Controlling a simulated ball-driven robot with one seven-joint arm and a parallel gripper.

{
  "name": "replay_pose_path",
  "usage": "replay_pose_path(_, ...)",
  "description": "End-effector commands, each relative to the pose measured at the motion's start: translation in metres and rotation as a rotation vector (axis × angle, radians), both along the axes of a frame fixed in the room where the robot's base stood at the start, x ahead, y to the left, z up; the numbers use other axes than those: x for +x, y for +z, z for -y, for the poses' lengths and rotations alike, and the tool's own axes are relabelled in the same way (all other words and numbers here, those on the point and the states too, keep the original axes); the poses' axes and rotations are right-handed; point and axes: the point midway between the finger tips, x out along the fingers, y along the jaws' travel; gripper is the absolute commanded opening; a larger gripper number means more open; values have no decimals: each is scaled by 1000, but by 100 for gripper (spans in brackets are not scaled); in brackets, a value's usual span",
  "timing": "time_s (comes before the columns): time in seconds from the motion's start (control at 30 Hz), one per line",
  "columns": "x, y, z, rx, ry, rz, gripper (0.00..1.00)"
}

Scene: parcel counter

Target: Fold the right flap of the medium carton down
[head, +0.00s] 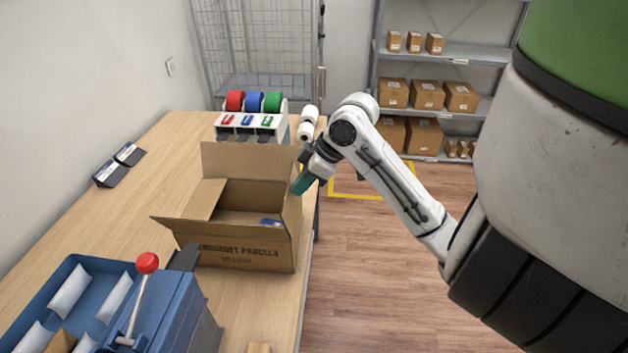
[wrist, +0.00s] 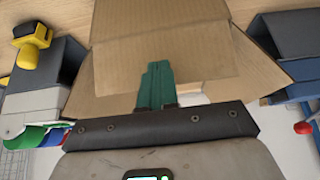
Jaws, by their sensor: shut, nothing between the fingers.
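The medium carton (head: 240,256) stands on the counter with its top open. Its back flap (head: 245,160) stands upright. Its right flap (head: 292,205) stands up along the right side, beside my gripper. A small blue item (head: 270,222) lies inside. My gripper (head: 301,184) has green fingers, shut and empty, at the upper right edge of the carton, close to the right flap. In the wrist view the shut fingers (wrist: 155,85) overlap a broad cardboard panel (wrist: 165,40); I cannot tell whether they touch it.
A tape dispenser with red, blue and green rolls (head: 250,120) stands behind the carton. White rolls (head: 308,122) are beside it. A blue tray (head: 68,270) and a blue device with a red-knobbed lever (head: 165,315) stand in front.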

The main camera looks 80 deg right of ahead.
Motion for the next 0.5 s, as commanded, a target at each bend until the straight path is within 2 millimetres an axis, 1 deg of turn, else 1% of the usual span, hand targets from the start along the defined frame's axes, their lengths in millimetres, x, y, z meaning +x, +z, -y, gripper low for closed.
replay_pose_path(0.03, 6, 2, -1, 1, 3, -1, 0)
replay_pose_path(0.1, 15, -1, -2, 2, 2, -2, 0)
replay_pose_path(0.17, 23, -9, -3, 2, 3, 0, 0)
replay_pose_path(0.23, 32, -13, -4, 3, 4, 2, 0)
replay_pose_path(0.33, 40, -22, -5, 2, 3, 1, 0)
replay_pose_path(0.5, 48, -35, -5, 2, 1, 1, 0)
